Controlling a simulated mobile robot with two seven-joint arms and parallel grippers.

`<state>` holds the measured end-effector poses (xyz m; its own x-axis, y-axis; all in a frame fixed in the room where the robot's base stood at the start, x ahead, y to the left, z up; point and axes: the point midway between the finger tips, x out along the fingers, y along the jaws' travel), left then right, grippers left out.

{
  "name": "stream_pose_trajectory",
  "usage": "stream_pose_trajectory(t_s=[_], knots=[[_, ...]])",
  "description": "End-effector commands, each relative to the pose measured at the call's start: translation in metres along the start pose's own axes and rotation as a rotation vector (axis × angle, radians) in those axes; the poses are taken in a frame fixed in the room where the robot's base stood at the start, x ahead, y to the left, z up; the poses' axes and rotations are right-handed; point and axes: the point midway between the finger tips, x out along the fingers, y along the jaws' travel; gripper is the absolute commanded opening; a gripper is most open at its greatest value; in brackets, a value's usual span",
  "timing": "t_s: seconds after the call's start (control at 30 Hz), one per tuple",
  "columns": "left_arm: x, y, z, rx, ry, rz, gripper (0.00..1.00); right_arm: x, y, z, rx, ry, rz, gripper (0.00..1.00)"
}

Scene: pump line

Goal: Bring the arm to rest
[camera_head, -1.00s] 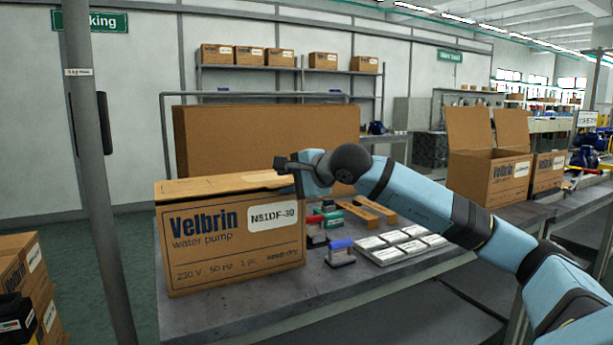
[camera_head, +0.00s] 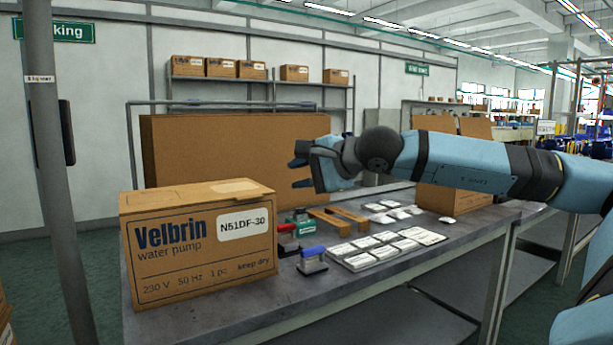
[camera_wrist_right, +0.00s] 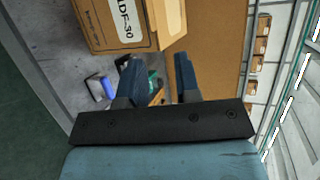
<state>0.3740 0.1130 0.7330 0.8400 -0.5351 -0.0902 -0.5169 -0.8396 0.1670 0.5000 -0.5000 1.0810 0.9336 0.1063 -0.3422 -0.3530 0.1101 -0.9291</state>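My right gripper (camera_head: 300,166) is raised above the back of the bench, to the right of the Velbrin water pump box (camera_head: 200,245), and touches nothing. Its two fingers are apart with nothing between them; the wrist view also shows the parted fingers of the right gripper (camera_wrist_right: 158,80). The closed pump box, labelled N51DF-30, stands on the left end of the bench (camera_head: 330,305). Part of the box (camera_wrist_right: 112,25) shows at the top of the wrist view. My left gripper is not in view.
A blue-handled stamp (camera_head: 312,262), a red-handled stamp (camera_head: 287,240) and white label cards (camera_head: 375,250) lie on the bench. A large brown carton (camera_head: 225,150) stands behind. An open box (camera_head: 450,197) is partly hidden behind my right arm. A grey post (camera_head: 55,190) stands at left.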

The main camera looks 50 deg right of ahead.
Motion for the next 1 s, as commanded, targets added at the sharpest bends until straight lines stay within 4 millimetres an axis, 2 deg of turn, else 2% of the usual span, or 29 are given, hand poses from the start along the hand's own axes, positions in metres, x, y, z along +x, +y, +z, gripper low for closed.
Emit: stream_pose_trajectory(t_s=[0.2, 0.8, 0.9, 0.97, 1.0], knots=[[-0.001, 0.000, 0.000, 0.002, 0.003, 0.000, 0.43, -0.011, 0.000, -0.001, 0.002, 0.001, -0.001, 0.30], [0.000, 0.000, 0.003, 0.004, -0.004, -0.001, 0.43, -0.010, 0.001, 0.000, 0.004, -0.001, 0.001, 0.30], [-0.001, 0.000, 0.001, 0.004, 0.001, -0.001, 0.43, -0.002, 0.011, 0.007, 0.046, -0.037, 0.025, 0.30], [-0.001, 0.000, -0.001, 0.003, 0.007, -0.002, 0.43, 0.010, 0.025, 0.019, 0.110, -0.093, 0.060, 0.30], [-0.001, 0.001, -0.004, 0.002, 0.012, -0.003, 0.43, 0.020, 0.039, 0.030, 0.176, -0.145, 0.095, 0.30]])
